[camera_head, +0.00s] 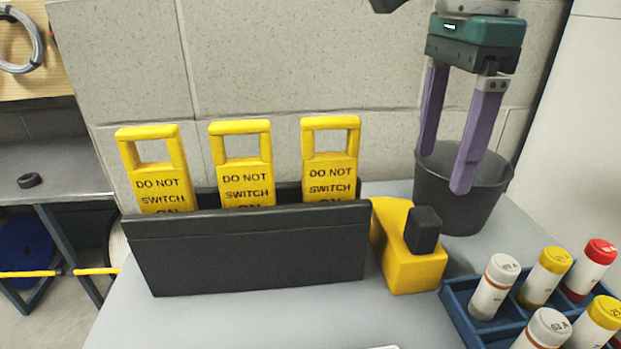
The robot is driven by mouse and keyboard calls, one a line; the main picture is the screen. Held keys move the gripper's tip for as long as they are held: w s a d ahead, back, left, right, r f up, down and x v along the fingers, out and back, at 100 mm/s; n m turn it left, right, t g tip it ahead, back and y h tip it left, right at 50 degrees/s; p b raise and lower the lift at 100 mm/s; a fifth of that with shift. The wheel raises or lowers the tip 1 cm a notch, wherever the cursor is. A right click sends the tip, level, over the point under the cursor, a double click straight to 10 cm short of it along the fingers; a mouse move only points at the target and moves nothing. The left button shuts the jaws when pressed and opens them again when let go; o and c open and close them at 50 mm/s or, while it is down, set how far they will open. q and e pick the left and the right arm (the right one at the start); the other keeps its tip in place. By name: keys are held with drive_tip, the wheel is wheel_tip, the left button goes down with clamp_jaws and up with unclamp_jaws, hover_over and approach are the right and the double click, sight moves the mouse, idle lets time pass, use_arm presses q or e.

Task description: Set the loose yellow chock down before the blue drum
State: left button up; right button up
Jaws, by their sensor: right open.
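A yellow block-like thing (415,272) with a black knob on its upper side sits on the grey table, right of the black sign holder. I cannot tell whether it is the chock. A round blue thing (24,252), perhaps the drum, shows partly at the far left, low down beyond the table; a yellow bar (28,273) crosses before it. My right gripper (444,172) hangs fingers down at upper right, over or before the dark bucket. Its purple fingers are apart with nothing between them. My left gripper is out of view.
The black holder (250,255) carries three yellow signs (245,178). A dark bucket (465,210) stands behind the yellow block. A blue rack (458,310) with several capped bottles is at lower right. The table's front middle (250,320) is mostly clear.

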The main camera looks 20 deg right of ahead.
sight(426, 214)
drive_tip(key=f, duration=0.3)
drive_tip(key=shift+s+f, duration=0.25)
drive_tip(key=shift+f, duration=0.05)
drive_tip(key=f, duration=0.5)
drive_tip(key=shift+w+a+f+p, duration=0.1)
drive_tip(key=shift+a+f+p, duration=0.05)
drive_tip(key=shift+a+p, duration=0.15)
clamp_jaws()
idle(0.8)
